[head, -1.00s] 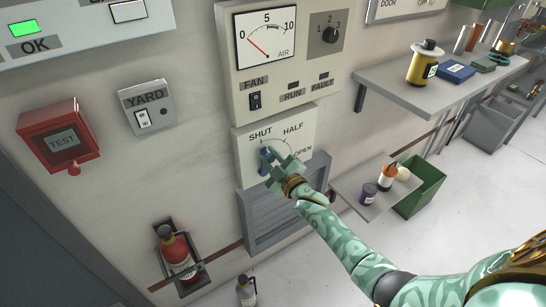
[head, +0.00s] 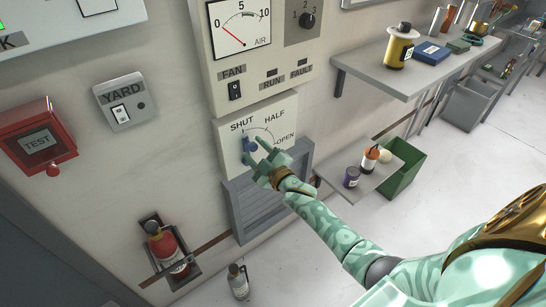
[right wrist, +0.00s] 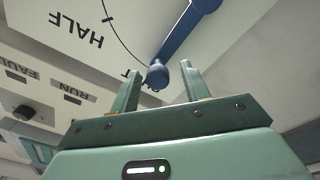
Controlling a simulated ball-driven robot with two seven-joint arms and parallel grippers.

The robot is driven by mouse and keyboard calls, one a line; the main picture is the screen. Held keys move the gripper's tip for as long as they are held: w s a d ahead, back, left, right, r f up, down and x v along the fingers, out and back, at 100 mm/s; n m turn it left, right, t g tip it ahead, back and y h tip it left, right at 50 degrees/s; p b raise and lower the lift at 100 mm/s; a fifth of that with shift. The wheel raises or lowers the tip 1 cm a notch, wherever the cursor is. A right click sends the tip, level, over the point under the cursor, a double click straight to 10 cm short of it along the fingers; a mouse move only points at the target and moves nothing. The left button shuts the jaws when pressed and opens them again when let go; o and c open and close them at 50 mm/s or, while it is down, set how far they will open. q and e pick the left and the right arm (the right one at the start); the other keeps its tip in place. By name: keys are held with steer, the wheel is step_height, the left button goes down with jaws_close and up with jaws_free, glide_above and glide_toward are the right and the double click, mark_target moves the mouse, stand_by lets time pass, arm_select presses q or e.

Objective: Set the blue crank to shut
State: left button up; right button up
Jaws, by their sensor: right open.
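The blue crank (head: 250,146) is on the pale panel (head: 226,140) marked SHUT, HALF and OPEN, below the air gauge. In the right wrist view its arm slants from the top right down to a round knob (right wrist: 158,74). The knob lies by the end of the SHUT word and hides most of it, so the crank points at or near SHUT. My right gripper (head: 256,150) is open at the crank. In the wrist view the knob shows between the spread fingertips (right wrist: 160,82), with a gap on each side. My left gripper is not in view.
A louvred grille (head: 262,205) is below the panel. A small shelf (head: 345,182) with a purple jar and an orange-topped bottle is to the right, beside a green bin (head: 405,168). A red extinguisher (head: 165,245) hangs at the lower left. A longer shelf (head: 375,75) is at upper right.

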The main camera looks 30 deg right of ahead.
steer(key=s+d+f+p, duration=0.1)
steer(key=s+p, duration=0.1)
steer(key=s, duration=1.2)
steer(key=shift+s+p, duration=0.3)
steer(key=s+f+m+g+h, duration=0.1)
steer(key=s+f+m+g, duration=0.15)
steer(key=s+f, duration=0.45)
steer(key=s+f+m+g, duration=0.1)
steer(key=s+f+g, duration=0.3)
steer(key=f, duration=0.7)
steer(key=s+f+m+g+h, duration=0.15)
steer(key=s+f+g, duration=0.3)
steer(key=f, duration=0.45)
steer(key=s+a+f+g, duration=0.1)
steer(key=s+f+g, duration=0.1)
steer(key=s, duration=0.8)
steer(key=s+a+f+m+g, duration=0.1)
steer(key=s+a+f+g, duration=0.1)
steer(key=s, duration=0.8)
steer(key=s+a+f+g, duration=0.2)
steer(key=s+f, duration=0.4)
steer(key=s, duration=0.4)
steer(key=shift+s+g+y, duration=0.2)
steer(key=shift+g+y, duration=0.25)
steer(key=shift+g, duration=0.25)
